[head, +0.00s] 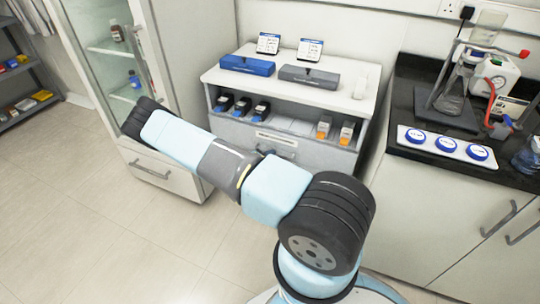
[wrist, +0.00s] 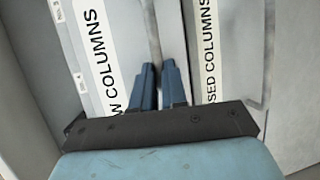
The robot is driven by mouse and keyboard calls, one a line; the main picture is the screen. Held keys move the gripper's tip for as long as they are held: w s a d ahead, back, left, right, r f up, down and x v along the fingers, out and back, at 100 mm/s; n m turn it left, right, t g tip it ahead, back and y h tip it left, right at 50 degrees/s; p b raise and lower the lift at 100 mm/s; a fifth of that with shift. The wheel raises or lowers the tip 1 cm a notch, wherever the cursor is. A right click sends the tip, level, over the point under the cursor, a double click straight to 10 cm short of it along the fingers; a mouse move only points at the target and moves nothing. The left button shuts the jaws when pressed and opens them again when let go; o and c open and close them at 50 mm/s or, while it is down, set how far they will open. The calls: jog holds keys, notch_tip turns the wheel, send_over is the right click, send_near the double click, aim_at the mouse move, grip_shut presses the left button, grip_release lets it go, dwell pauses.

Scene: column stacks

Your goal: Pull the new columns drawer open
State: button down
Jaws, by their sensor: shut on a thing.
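The new columns drawer (head: 276,138) is the pale front under the open shelf of the white cabinet in the head view. Its label, partly covered by a finger, also shows in the wrist view (wrist: 97,50). The drawer's grey bar handle (wrist: 153,35) runs up the wrist view beside the label. My gripper (wrist: 160,75) is shut on this handle, with its two blue fingers on either side of it. In the head view my arm hides the gripper and part of the drawer front. I cannot tell whether the drawer stands out from the cabinet.
The used columns drawer (wrist: 209,50), with its own handle (wrist: 266,50), lies beside it in the wrist view. Blue and grey boxes (head: 247,65) stand on the cabinet top (head: 345,98). A glass-door cabinet is left, a dark bench (head: 410,100) right. Floor is clear at front left.

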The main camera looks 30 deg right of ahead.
jog(key=s+a, duration=1.6)
jog(key=a, duration=0.5)
jog(key=shift+s+f, duration=0.2)
jog(key=shift+s, duration=0.2)
jog(key=c, duration=1.2)
grip_release()
jog(key=shift+w, duration=0.1)
jog(key=shift+o, duration=0.2)
jog(key=shift+r, duration=0.1)
jog(key=v, duration=1.4)
